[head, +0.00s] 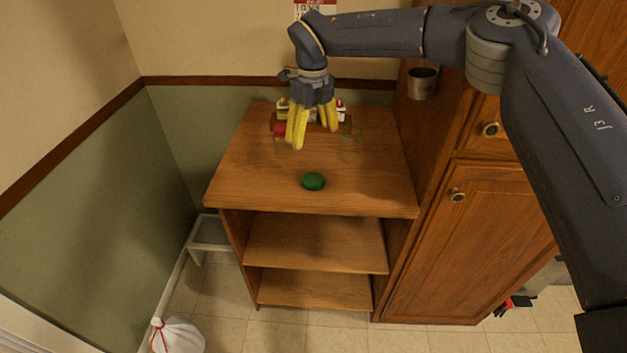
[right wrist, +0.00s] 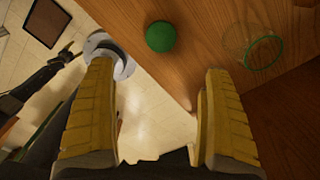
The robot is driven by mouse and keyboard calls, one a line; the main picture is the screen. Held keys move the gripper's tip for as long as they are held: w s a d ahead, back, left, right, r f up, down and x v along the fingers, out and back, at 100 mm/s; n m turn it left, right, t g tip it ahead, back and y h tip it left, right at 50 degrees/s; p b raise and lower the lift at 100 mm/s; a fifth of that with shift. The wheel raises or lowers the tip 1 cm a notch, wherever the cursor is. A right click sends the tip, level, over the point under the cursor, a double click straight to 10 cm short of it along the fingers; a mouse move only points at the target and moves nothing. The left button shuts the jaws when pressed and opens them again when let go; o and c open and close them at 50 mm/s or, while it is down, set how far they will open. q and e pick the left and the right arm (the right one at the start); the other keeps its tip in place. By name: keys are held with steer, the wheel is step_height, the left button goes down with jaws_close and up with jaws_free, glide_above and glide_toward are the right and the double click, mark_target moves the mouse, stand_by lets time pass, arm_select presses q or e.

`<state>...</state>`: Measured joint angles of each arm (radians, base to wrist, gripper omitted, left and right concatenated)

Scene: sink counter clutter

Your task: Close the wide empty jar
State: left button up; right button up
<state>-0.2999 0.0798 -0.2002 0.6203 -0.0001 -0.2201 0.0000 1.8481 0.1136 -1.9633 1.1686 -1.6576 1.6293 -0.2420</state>
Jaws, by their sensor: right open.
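A green round lid (head: 313,181) lies on the wooden top near its front middle. It also shows in the right wrist view as a green disc (right wrist: 161,36). A clear, empty-looking glass jar with a green rim (right wrist: 262,50) stands on the wood in the right wrist view. In the head view the jar is only a faint outline (head: 351,146) right of the fingers. My right gripper (head: 297,143) is open and empty, above the wooden top, behind the lid and left of the jar.
A group of small red, yellow and white items (head: 280,130) sits at the back, partly hidden by my gripper. A cup (head: 422,83) is at the cabinet (head: 470,230) on the right.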

glide_above(313, 179)
step_height(313, 179, down, 11)
steer(key=shift+f, duration=0.1)
stand_by(0.5)
steer(key=shift+f, duration=2.55)
steer(key=c, duration=1)
